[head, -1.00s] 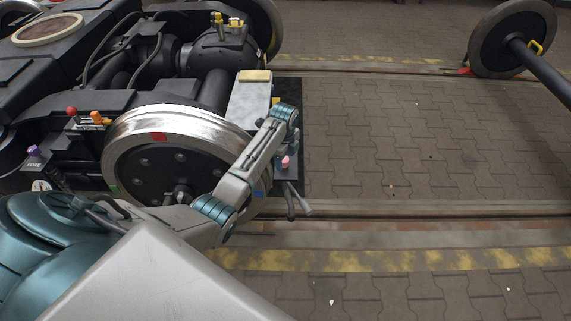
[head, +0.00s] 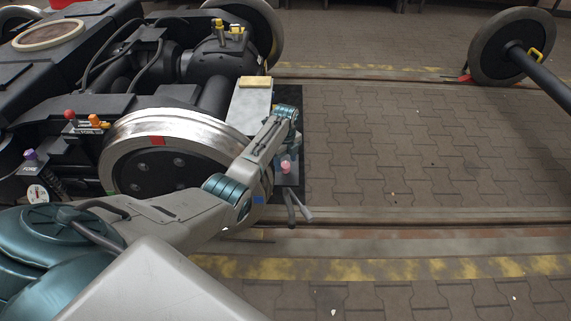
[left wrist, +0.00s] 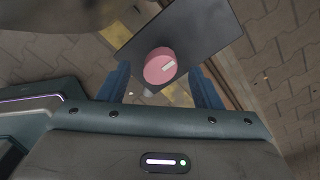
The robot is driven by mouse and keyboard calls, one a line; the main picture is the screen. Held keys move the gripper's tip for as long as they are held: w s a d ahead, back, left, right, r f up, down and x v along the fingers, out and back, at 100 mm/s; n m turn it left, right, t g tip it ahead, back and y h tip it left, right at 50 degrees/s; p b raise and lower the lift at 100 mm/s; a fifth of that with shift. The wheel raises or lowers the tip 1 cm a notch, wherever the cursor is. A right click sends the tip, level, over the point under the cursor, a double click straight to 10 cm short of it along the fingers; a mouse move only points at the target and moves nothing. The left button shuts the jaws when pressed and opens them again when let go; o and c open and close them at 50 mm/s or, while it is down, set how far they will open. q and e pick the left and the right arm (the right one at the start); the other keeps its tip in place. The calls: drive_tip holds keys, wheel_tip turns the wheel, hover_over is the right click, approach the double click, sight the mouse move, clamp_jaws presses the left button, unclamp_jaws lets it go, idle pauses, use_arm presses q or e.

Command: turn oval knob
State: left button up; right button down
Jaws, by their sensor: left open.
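A pink knob (head: 286,167) with a white mark on its face sits on a dark plate (head: 289,181) at the end of the bogie. In the left wrist view the knob (left wrist: 160,66) looks round to slightly oval, and its dark plate (left wrist: 196,27) is tilted in the picture. My left gripper (head: 287,157) is just above the knob in the head view. In the left wrist view its two blue fingers (left wrist: 162,84) are open, one on each side of the knob, with gaps visible. I cannot tell how deep the fingers reach. My right gripper is not in view.
A wheel (head: 160,172) stands left of my left forearm. A red-topped lever (head: 70,115), an orange knob (head: 97,121) and a purple knob (head: 30,155) are farther left.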

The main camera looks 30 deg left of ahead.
use_arm(q)
drive_tip(key=shift+f, duration=0.45)
drive_tip(key=shift+c, duration=0.2)
drive_tip(key=c, duration=1)
drive_tip(key=shift+o, duration=0.2)
